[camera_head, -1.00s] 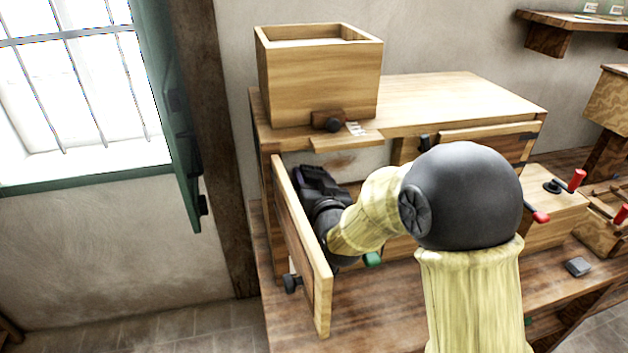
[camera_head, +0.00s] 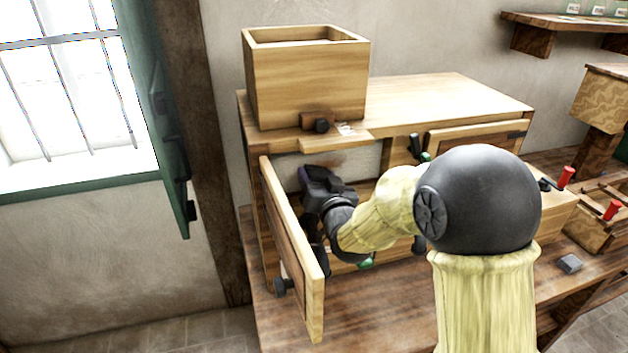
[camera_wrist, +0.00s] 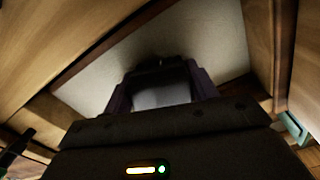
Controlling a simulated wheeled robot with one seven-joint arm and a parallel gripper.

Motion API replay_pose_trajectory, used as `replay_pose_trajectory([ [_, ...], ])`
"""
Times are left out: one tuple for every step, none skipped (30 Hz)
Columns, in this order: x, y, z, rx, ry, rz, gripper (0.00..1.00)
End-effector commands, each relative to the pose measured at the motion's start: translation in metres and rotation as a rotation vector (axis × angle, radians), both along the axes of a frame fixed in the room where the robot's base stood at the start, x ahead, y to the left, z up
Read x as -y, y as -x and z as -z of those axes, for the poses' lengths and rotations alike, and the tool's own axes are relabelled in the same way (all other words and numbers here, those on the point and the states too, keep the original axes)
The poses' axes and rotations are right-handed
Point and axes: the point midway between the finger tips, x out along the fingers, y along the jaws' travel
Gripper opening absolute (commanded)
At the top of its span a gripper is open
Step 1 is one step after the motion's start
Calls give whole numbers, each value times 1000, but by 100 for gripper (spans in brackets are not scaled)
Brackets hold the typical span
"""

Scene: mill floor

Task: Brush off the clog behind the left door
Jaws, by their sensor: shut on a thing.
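The left door (camera_head: 292,250) stands open on the wooden cabinet (camera_head: 470,97). My gripper (camera_head: 312,178) is inside the opening behind it, beneath the cabinet top. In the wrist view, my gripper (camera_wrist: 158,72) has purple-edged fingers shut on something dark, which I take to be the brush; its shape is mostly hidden. A pale panel (camera_wrist: 215,35) lies beyond the fingers. A brownish patch (camera_head: 330,161) shows above my gripper in the opening; I cannot tell whether it is the clog.
The open door is close on the left of my arm. A green-shuttered window (camera_head: 170,130) is farther left. A grey block (camera_head: 569,264) lies on the bench at right.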

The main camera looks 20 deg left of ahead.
Motion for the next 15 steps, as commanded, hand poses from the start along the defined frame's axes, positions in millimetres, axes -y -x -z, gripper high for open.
replay_pose_trajectory([
  [0,0,-1,1,-1,-1,40],
  [0,0,-1,1,-1,-1,40],
  [0,0,-1,1,0,0,40],
  [0,0,-1,1,0,0,40],
  [0,0,0,1,0,0,40],
  [1,-1,0,1,0,0,40],
  [3,-2,0,1,-2,2,40],
  [4,-3,0,1,-2,2,40],
  [6,-5,1,1,-2,2,40],
  [8,-6,1,1,-2,2,40],
  [10,-7,1,1,-2,2,40],
  [13,-9,0,2,-2,2,40],
  [14,-10,0,1,-2,3,40],
  [16,-12,0,2,-1,2,40],
  [18,-13,0,2,-1,2,40],
])
